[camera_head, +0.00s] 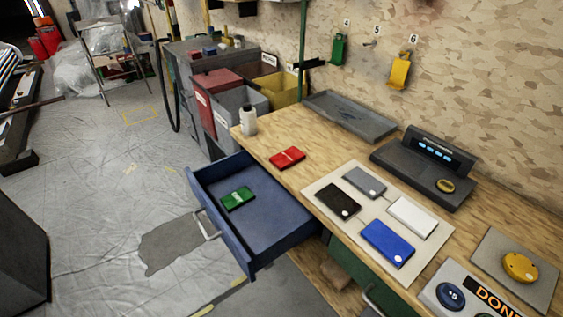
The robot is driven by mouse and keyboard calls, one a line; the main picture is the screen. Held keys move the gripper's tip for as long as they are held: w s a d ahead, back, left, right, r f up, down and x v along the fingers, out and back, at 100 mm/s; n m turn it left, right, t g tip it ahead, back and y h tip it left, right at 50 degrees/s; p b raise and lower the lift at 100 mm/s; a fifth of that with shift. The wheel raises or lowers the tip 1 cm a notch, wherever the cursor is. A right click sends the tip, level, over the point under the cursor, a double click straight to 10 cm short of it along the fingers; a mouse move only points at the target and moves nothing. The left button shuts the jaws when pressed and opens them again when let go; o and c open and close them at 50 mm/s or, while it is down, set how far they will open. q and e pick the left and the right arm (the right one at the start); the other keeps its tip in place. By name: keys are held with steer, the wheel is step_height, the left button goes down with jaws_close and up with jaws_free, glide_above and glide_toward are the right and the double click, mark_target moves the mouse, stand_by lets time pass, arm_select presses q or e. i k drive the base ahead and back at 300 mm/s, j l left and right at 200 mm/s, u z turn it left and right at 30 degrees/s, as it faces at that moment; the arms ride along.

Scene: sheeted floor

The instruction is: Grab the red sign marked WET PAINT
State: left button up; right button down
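A small flat red piece (287,158) with pale marks lies on the wooden worktop, to the right of a white bottle (248,121). It is the only red sign-like thing on the worktop, but its lettering is too small to read, so I cannot tell whether it says WET PAINT. A green piece (238,199) of similar size lies in the open blue drawer (265,231). On the wall, a green tag (338,50) hangs under number 4 and a yellow tag (399,71) under number 6. The hook under number 5 (371,43) holds nothing. Neither gripper is in view.
The blue drawer juts out from the worktop over the floor. A pale board (318,192) holds grey, black, white and blue blocks. Behind are a grey tray (348,116) and a dark display device (425,169). Red, grey and yellow bins (278,88) stand beyond the worktop. Left floor is mostly open.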

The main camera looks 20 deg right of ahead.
mark_target(283, 160)
steer(key=i+j+z, duration=0.15)
steer(key=j+z, duration=1)
steer(key=j, duration=0.15)
steer(key=j+z, duration=0.35)
steer(key=j, duration=0.1)
